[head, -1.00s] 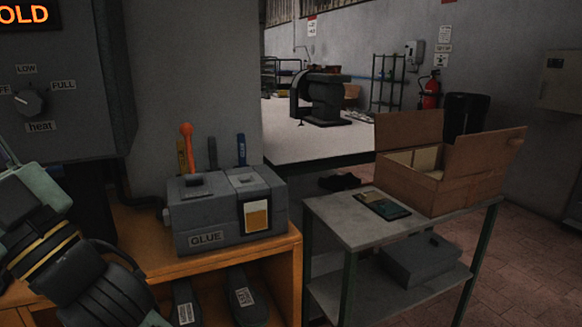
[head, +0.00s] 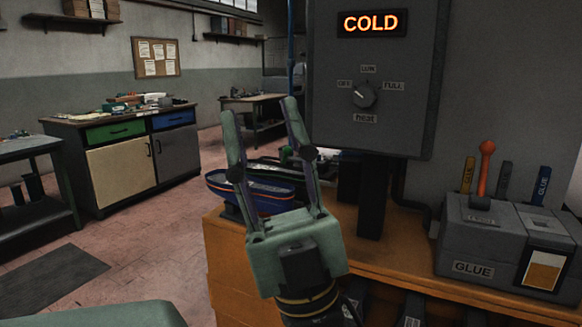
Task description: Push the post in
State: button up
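My gripper (head: 259,107) is raised in front of the bench with its two fingers spread apart and nothing between them. A dark upright post (head: 374,198) stands on the orange bench under the grey machine housing (head: 385,70), to the right of my gripper. I cannot tell whether it is the task's post. The housing has a sign reading COLD (head: 370,23) and a heat knob (head: 364,95), whose exact setting is hard to read.
The orange bench (head: 400,258) carries a grey GLUE box (head: 500,238) with several brushes, at the right. A cabinet (head: 130,160) and a table (head: 25,150) stand at the left. Open floor (head: 150,250) with a dark mat (head: 45,280) lies between them and the bench.

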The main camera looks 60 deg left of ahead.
aim_at(326, 173)
jog(key=u, duration=1.65)
jog(key=i+j, duration=0.35)
jog(key=i, duration=0.15)
jog(key=i+j, duration=0.4)
jog(key=i+j+u, duration=0.1)
jog(key=i+j, duration=0.25)
jog(key=i, duration=0.2)
jog(key=i+j, duration=0.35)
jog(key=i, duration=0.15)
